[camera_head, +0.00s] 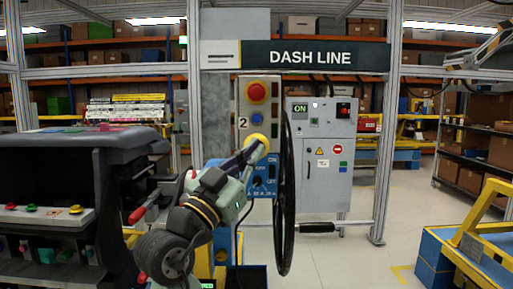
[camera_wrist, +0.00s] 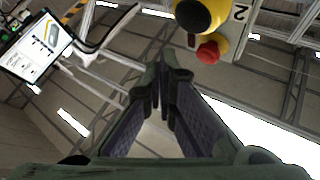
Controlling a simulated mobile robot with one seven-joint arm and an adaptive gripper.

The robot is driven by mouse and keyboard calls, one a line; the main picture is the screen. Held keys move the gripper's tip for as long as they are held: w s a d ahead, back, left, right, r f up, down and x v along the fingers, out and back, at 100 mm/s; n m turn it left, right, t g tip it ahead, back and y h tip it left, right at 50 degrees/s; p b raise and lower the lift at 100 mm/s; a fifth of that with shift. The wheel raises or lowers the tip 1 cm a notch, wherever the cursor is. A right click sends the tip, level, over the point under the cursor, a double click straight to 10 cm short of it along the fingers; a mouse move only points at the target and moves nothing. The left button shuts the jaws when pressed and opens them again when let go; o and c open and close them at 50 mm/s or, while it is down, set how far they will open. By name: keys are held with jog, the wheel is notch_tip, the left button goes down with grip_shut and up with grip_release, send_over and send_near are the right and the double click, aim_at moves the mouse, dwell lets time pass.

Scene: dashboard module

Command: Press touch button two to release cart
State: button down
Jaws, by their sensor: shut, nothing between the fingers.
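Touch button two is a yellow dome (camera_head: 257,141) low on the grey control box, below a "2" label (camera_head: 242,123). In the wrist view the yellow and black dome (camera_wrist: 200,14) is cut off by the top edge, up and right of the fingertips. My gripper (camera_head: 252,153) reaches up to the button's front in the head view and partly overlaps it. Its fingers are shut and empty, with the tips together in the wrist view (camera_wrist: 161,62). I cannot tell whether they touch the button. The cart cannot be made out with certainty.
A black steering wheel (camera_head: 285,190) stands close on the right. The dark dashboard module (camera_head: 60,160) fills the left.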

jog(key=shift+w, duration=1.5)
jog(key=shift+w+b, duration=0.2)
jog(key=shift+b, duration=0.1)
jog(key=shift+w, duration=0.25)
jog(key=shift+w, duration=0.45)
dwell(0.8)
jog(key=shift+s, duration=0.15)
jog(key=shift+s+b, duration=0.4)
jog(key=shift+s, duration=0.35)
jog(key=s, duration=0.5)
jog(key=shift+b, duration=0.35)
